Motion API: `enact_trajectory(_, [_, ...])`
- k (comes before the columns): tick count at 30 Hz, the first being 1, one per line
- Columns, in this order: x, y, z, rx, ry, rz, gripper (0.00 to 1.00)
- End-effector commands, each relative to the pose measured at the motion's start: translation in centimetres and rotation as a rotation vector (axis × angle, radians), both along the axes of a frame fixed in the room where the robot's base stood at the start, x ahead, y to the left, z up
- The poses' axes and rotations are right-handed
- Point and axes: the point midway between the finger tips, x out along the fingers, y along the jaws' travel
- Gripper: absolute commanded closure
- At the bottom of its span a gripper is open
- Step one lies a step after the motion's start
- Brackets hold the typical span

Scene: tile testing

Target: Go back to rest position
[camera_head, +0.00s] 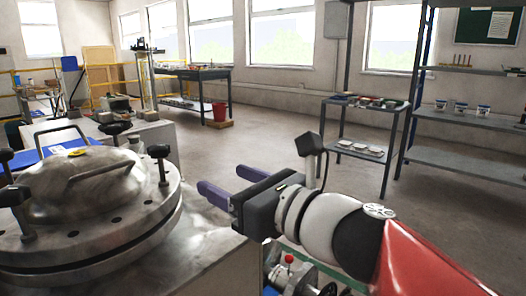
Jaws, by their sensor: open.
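My gripper (232,184) is at the middle of the head view, at the end of my red, white and black arm, which reaches in from the lower right. Its two purple fingers point left and stand apart with nothing between them. The fingers appear beside the right side of a round metal vessel lid (95,205); I cannot tell the exact gap. The lid has handles and black clamp knobs.
The vessel stands on a grey metal housing (195,262) at the left. A small shelf cart (362,128) and a tall shelf rack (455,118) stand at the right. A workbench (190,74) and a red bucket (220,112) are farther back. Open floor (265,125) lies between.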

Motion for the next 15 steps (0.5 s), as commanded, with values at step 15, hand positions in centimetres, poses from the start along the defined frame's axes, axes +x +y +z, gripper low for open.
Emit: enact_trajectory(15, [-1.7, -1.0, -4.9, -0.462, -0.226, 0.069, 0.4])
